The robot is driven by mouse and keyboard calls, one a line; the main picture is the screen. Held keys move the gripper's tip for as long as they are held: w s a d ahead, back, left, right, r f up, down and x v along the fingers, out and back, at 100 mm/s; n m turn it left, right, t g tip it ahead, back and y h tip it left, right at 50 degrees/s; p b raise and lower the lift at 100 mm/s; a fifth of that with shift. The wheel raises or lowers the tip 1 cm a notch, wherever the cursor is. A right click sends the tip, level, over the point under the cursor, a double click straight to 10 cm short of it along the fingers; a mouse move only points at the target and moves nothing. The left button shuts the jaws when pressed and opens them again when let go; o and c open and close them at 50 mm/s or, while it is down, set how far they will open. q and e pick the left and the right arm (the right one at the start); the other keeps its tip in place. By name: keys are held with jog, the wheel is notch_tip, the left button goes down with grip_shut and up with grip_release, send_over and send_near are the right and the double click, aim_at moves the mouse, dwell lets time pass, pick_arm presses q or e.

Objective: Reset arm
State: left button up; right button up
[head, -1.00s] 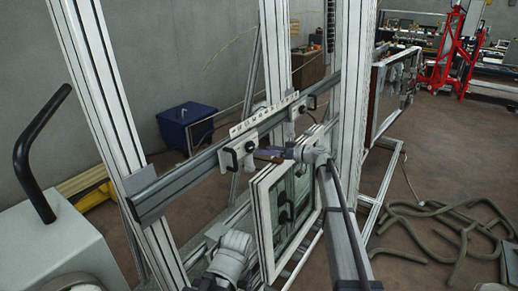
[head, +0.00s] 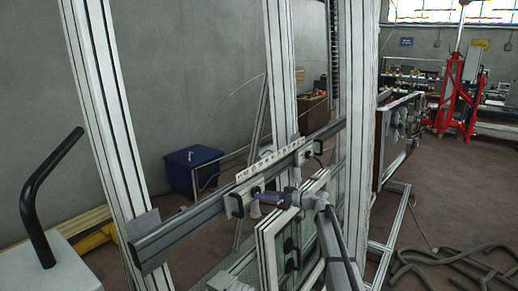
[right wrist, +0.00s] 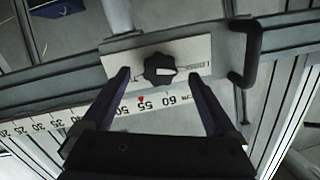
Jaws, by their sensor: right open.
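My right gripper (head: 260,201) is at the frame's horizontal rail (head: 190,227), beside the left sliding stop block (head: 238,201). In the right wrist view its two dark fingers (right wrist: 158,78) are open and apart. They are on either side of a black star-shaped knob (right wrist: 160,70) on a light plate (right wrist: 118,65). Whether they touch the knob or plate cannot be told. A ruler (right wrist: 78,118) with a red mark near 55 runs between the fingers. My left gripper is not in view.
White-framed panels (head: 272,247) stand below the rail, close to my right arm. Tall aluminium posts (head: 357,120) flank the area. A second stop block (head: 308,152) is farther along the rail. A blue bin (head: 192,167) is behind, and hoses (head: 450,268) lie on the floor at right.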

aim_at(256, 192)
jog(key=x, duration=0.3)
dwell(0.4)
jog(key=p+v, duration=0.1)
jog(key=v, duration=0.6)
jog(key=w+a+m+t+b, duration=0.1)
jog(key=a+m+b, duration=0.1)
jog(key=m, duration=0.9)
jog(key=w+a+f+m+y+b, duration=0.1)
jog(key=w+a+m+b, duration=0.1)
jog(key=m, duration=0.9)
jog(key=shift+a+t+b, duration=0.4)
jog(key=shift+a+b, duration=0.1)
jog(key=shift+a, duration=0.6)
